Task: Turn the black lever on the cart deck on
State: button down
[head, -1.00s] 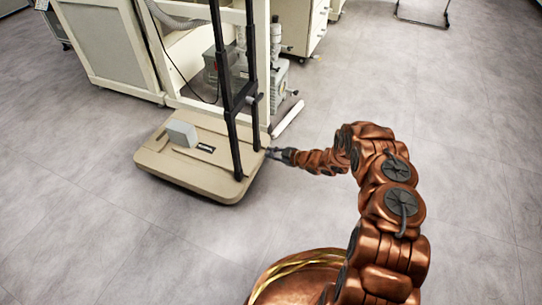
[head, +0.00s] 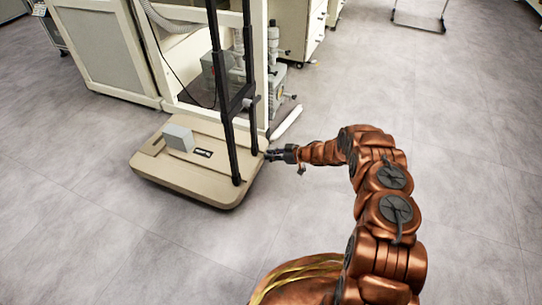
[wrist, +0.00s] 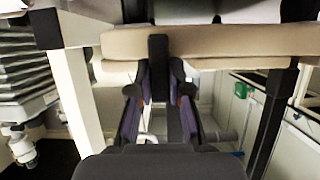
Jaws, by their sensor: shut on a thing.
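The beige cart deck (head: 185,182) sits low on the floor at the left of the head view. Its edge spans the top of the wrist view (wrist: 225,42). The black lever (wrist: 158,62) shows in the wrist view as a short dark bar in front of the deck edge. My gripper (head: 271,155) reaches the right edge of the deck. In the wrist view its two fingers (wrist: 159,92) are closed on either side of the lever's lower end. The lever is too small to make out in the head view.
Two black posts (head: 222,100) rise from the deck near my gripper. A grey box (head: 179,137) and a dark label (head: 202,153) are on the deck. A cream-framed machine (head: 115,55) stands behind. The grey floor (head: 470,170) at the right is clear.

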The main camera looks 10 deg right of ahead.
dwell(0.3)
jog(key=c, duration=1.1)
grip_release()
jog(key=v, duration=1.2)
jog(key=shift+d+f, duration=0.1)
jog(key=shift+f, duration=0.05)
